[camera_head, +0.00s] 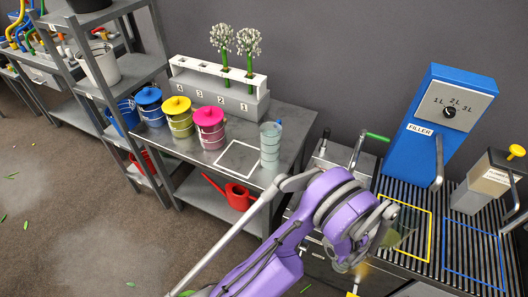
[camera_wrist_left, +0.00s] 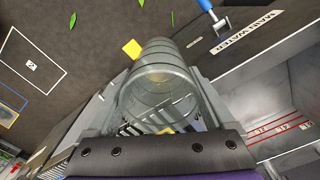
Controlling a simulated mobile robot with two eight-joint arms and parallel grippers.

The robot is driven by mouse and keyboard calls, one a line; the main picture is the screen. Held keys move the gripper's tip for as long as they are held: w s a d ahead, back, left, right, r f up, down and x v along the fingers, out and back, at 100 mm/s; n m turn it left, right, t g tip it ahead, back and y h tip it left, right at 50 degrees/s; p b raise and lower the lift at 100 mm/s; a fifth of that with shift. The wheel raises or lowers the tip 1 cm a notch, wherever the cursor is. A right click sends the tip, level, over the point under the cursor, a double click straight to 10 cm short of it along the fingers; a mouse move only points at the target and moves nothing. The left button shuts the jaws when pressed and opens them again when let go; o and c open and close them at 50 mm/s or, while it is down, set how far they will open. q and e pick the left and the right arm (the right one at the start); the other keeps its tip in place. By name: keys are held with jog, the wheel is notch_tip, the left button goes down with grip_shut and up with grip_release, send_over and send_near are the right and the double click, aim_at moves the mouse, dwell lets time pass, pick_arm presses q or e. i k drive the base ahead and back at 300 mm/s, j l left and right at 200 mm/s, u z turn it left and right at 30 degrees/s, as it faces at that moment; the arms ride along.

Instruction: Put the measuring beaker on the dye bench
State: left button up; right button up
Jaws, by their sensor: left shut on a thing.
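My left gripper (camera_head: 388,226) is at the end of the purple arm, over the slatted filler station. In the left wrist view, the gripper (camera_wrist_left: 160,100) is shut on a clear ribbed cylinder, apparently the measuring beaker (camera_wrist_left: 162,58). Only a translucent part of it (camera_head: 404,236) shows in the head view, past the wrist. The dye bench (camera_head: 205,160) is the grey table left of centre, with a white outlined square (camera_head: 239,156) that is empty. Another clear banded vessel (camera_head: 270,148) stands upright right of that square. My right gripper is not in view.
Blue (camera_head: 149,106), yellow (camera_head: 180,118) and magenta (camera_head: 210,128) lidded pails and a numbered rack (camera_head: 225,95) with two white flowers stand on the bench. A red watering can (camera_head: 234,195) is below. The blue filler (camera_head: 425,130) stands behind yellow and blue outlined squares.

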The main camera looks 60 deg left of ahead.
aim_at(240, 157)
jog(key=k+j, duration=0.15)
jog(key=j, duration=0.2)
jog(key=k+j, duration=0.15)
jog(key=j, duration=0.2)
jog(key=k+j, duration=0.1)
jog(key=j, duration=0.25)
jog(key=k+j, duration=0.15)
jog(key=j, duration=0.2)
jog(key=k+j, duration=0.15)
jog(key=j, duration=0.2)
